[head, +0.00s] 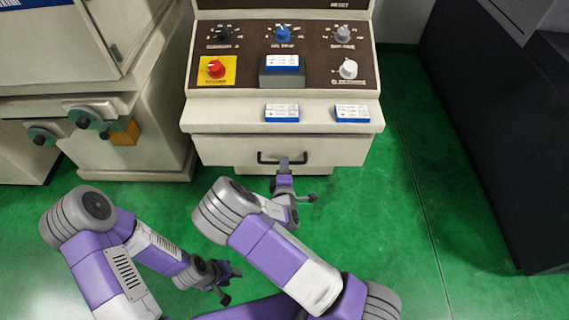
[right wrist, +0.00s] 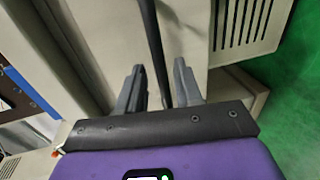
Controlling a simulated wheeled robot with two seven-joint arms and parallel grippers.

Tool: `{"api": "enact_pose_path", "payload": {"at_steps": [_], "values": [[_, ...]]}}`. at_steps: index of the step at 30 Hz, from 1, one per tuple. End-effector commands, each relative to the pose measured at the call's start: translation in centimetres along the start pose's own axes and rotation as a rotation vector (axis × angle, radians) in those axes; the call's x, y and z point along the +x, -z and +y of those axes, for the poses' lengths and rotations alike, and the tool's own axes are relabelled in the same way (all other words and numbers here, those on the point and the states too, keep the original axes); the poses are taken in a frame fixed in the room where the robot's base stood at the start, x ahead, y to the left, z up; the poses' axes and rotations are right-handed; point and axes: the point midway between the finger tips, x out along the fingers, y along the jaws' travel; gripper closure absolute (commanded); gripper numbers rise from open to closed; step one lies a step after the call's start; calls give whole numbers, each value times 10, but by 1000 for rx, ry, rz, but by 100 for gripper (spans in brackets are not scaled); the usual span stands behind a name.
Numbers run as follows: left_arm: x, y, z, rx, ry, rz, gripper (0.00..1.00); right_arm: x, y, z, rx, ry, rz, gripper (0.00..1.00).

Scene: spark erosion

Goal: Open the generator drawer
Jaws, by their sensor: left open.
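The generator drawer (head: 225,150) is the pale front under the ledge of the generator cabinet, in the head view. No gap shows above it. Its dark bar handle (head: 265,158) runs across the middle of the front. My right gripper (head: 284,165) is at the handle. In the right wrist view the handle (right wrist: 151,35) passes between the two grey fingers of my right gripper (right wrist: 160,75), which stand apart on either side of it with space between. My left gripper (head: 220,277) is open and empty, low over the floor at left, away from the drawer.
Above the drawer, boxes (head: 282,112) (head: 352,113) lie on the ledge, and another box (head: 283,63) sits on the panel among the knobs. A pale machine (head: 130,165) stands at left and a dark cabinet (head: 500,130) at right. Green floor (head: 400,220) in front is clear.

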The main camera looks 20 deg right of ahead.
Motion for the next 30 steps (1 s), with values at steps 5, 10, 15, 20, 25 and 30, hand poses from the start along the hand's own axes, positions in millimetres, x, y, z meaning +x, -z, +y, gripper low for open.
{"api": "enact_pose_path", "payload": {"at_steps": [5,10,15,20,25,30], "values": [[4,0,-2,0,0,0,57,21,-1,-1,2,1,-2,65],[5,0,-2,0,0,0,57,27,0,0,1,2,0,65],[4,0,-2,0,0,0,57,27,0,0,1,2,0,65],[4,0,-2,0,0,0,57,27,0,0,1,2,0,87],[4,0,-2,0,0,0,57,27,0,0,1,2,0,100],[4,0,-2,0,0,0,57,27,0,-1,1,2,0,100]]}}
